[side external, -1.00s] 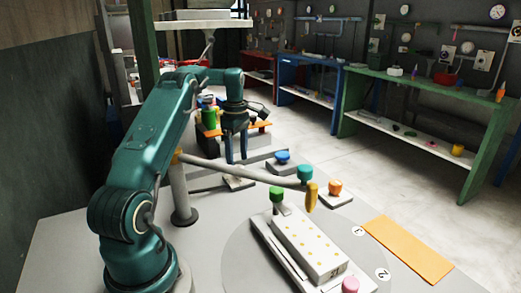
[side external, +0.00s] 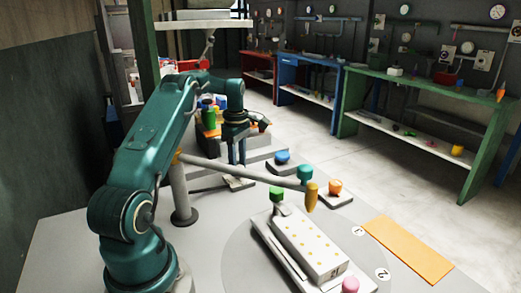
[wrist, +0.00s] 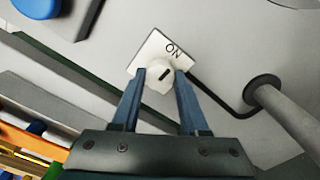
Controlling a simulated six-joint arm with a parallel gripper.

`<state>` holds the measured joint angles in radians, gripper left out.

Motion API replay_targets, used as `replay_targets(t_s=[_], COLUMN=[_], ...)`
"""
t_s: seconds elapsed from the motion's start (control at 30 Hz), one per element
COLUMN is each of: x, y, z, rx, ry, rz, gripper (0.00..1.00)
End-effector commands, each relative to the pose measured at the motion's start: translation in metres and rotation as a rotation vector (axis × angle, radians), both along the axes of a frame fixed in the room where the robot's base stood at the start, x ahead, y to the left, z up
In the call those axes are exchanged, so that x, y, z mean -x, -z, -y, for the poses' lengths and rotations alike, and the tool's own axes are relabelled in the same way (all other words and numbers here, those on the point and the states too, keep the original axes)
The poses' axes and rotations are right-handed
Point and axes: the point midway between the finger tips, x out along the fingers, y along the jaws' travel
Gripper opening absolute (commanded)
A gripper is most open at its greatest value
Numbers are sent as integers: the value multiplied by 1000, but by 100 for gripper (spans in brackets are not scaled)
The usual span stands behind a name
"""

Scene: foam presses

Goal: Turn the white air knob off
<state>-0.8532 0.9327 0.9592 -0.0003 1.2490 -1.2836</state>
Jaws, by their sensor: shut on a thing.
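The white air knob (wrist: 160,73) sits on a white plate (wrist: 150,47) marked "ON" in the wrist view. My gripper (wrist: 162,75) reaches down over it, with one blue finger on each side, and is shut on the knob. In the side view my gripper (side external: 236,163) points down at the plate (side external: 238,183), behind the grey swing arm. The knob itself is mostly hidden there by the fingers.
A grey post (side external: 180,195) with a long arm stands close by, ending near a teal knob (side external: 305,172) and a yellow handle (side external: 312,195). A blue button (side external: 282,157) and an orange button (side external: 335,187) stand to the right. A black cable (wrist: 215,98) runs from the plate.

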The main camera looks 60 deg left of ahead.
Motion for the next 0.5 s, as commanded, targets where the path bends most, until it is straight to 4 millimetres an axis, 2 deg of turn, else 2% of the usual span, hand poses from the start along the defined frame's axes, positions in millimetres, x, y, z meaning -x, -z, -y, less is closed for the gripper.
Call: replay_targets(t_s=[0.27, 0.5], x=[0, 0], y=[-1, -1], z=[0, 0], rx=[0, 0], ry=[139, 352], rz=[-1, -1], gripper=[0, 0])
